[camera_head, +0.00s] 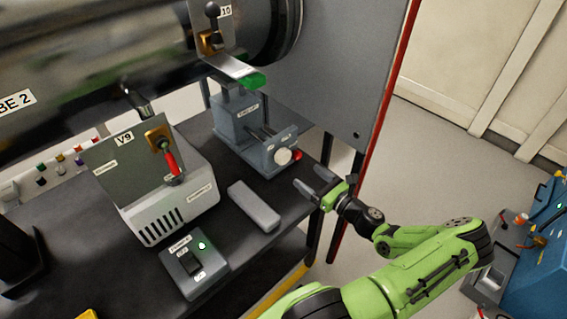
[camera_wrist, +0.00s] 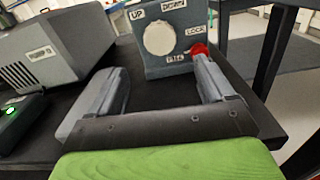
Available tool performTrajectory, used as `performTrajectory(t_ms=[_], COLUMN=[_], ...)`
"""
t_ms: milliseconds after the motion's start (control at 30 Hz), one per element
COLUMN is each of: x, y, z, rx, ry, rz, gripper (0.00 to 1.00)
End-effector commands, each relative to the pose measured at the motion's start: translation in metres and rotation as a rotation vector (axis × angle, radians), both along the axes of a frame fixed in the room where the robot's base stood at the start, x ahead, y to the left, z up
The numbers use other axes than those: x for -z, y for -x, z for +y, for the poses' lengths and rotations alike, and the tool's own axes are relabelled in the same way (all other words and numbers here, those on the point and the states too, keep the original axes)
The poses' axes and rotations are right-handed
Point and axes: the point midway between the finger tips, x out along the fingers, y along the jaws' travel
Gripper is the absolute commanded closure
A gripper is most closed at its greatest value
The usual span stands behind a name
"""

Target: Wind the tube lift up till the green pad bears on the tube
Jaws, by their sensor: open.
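The tube lift (camera_head: 240,120) is a blue-grey unit near the bench's right edge. Its round white knob (camera_head: 283,156) faces my gripper, with a red lock lever (camera_head: 297,155) beside it. In the wrist view the knob (camera_wrist: 158,38) sits under UP and DOWN labels, left of the red lever (camera_wrist: 199,49) near LOCK. The green pad (camera_head: 253,81) is above the lift, below the big dark tube (camera_head: 120,50). I cannot tell whether pad and tube touch. My gripper (camera_head: 311,180) is open and empty, a short way in front of the knob, fingers pointing toward it.
A grey block (camera_head: 254,206) lies on the black bench left of my gripper. A red-edged panel (camera_head: 385,85) rises behind.

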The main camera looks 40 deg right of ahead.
Motion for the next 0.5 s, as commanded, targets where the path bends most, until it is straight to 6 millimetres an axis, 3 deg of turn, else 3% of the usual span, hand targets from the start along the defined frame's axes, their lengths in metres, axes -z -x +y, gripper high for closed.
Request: performTrajectory(t_ms=[300,500], x=[0.002,0.002], y=[-0.079,-0.104], z=[0.003,0.003], rx=[-0.003,0.0], ry=[0.002,0.002], rz=[-0.001,0.001], gripper=[0.18,0.18])
